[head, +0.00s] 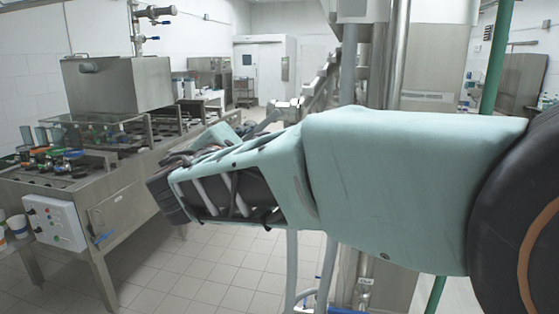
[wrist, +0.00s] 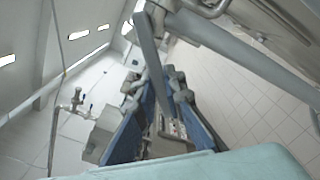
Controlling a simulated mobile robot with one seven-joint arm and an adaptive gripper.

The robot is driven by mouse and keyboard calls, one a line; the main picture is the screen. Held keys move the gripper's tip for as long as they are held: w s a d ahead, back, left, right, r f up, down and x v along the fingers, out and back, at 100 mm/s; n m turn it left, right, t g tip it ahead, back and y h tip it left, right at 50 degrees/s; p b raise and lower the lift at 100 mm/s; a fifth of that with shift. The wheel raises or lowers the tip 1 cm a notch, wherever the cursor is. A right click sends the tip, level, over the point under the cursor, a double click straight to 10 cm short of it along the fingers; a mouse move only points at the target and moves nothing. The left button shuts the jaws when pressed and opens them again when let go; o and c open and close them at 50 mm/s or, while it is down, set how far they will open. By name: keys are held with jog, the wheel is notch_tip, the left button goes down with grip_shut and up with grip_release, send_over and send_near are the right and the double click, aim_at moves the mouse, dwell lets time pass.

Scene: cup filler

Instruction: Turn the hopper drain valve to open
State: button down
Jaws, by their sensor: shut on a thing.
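The drain valve's grey lever handle (wrist: 149,45) hangs from pipe fittings at the top of the wrist view. It runs down between the blue-padded fingers of my gripper (wrist: 158,98). My gripper is shut on this handle. In the head view, a grey lever (head: 266,121) shows just above my teal forearm, below a pale metal fitting (head: 288,103). My arm hides most of the gripper and the valve's lower part there. I cannot read how far the valve is turned.
A grey pipe (head: 348,65) and a steel post (head: 390,60) rise close behind my arm. A steel filling machine (head: 118,85) with a control box (head: 55,222) stands at left. Open tiled floor (head: 180,275) lies between.

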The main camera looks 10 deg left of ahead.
jog(key=m+b, duration=0.1)
jog(key=b, duration=0.1)
jog(key=a+m+b, duration=0.1)
jog(key=b, duration=0.1)
jog(key=shift+r+m, duration=0.25)
jog(key=shift+m, duration=0.15)
jog(key=m+b, duration=0.1)
jog(key=b, duration=0.1)
jog(key=r+m+b, duration=0.1)
jog(key=b, duration=0.1)
jog(key=shift+w+a+r+m, duration=0.1)
jog(key=shift+a+r+m, duration=0.15)
jog(key=shift+m, duration=0.05)
jog(key=m+b, duration=0.1)
jog(key=r+m+b, duration=0.1)
jog(key=shift+a+r+m, duration=0.1)
jog(key=shift+r+m, duration=0.15)
jog(key=shift+m, duration=0.05)
jog(key=shift+d+r+m+b, duration=0.1)
jog(key=shift+r+m+b, duration=0.55)
jog(key=shift+m, duration=0.25)
jog(key=shift+d+r+m+b, duration=0.1)
jog(key=shift+r+m+b, duration=0.35)
jog(key=shift+m+b, duration=0.35)
jog(key=shift+r, duration=0.1)
jog(key=c, duration=2)
grip_release()
